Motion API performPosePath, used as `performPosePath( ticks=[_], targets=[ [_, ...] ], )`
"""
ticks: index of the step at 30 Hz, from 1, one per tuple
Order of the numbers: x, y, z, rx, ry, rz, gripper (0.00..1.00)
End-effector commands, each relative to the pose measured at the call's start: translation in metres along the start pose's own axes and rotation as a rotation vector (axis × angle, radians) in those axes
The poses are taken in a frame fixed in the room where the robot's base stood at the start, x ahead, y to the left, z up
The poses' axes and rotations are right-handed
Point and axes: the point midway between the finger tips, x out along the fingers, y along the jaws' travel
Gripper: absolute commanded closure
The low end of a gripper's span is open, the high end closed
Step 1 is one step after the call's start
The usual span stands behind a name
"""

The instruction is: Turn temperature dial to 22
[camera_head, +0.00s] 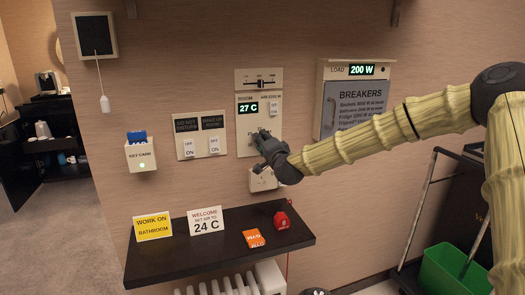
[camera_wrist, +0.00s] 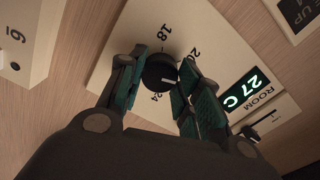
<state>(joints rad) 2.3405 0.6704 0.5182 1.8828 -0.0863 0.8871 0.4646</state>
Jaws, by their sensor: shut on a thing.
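The thermostat panel (camera_head: 245,83) is a pale plate on the wall. Its display (camera_head: 248,107) reads 27 C, and in the wrist view the display (camera_wrist: 245,89) also reads 27 C with ROOM beside it. The black round temperature dial (camera_wrist: 159,73) has a short white mark. The numbers 18, 20 and 24 show around it; the right finger hides part of the scale. My gripper (camera_wrist: 163,66) is shut on the dial, one finger on each side. In the head view my gripper (camera_head: 264,138) covers the dial at the panel's lower part.
Switch plates (camera_head: 201,134) and a key card holder (camera_head: 140,156) are to the left. A breakers box (camera_head: 355,98) is to the right. A dark shelf (camera_head: 190,262) below holds a yellow sign (camera_head: 153,226), a white "24 C" sign (camera_head: 206,221), an orange card and a red item.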

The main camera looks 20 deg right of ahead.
Motion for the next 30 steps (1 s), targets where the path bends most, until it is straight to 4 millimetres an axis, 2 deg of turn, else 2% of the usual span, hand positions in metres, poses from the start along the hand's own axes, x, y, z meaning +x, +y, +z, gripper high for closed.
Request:
performPosePath(
  ticks=[1, 12, 30],
  targets=[
    [0.0003, 0.0052, -0.0005, 0.043, 0.004, 0.000, 0.90],
    [0.0003, 0.0033, -0.0013, 0.267, 0.004, 0.001, 0.90],
    [0.0004, 0.0011, -0.0015, 0.340, 0.003, 0.001, 0.90]
  ],
)
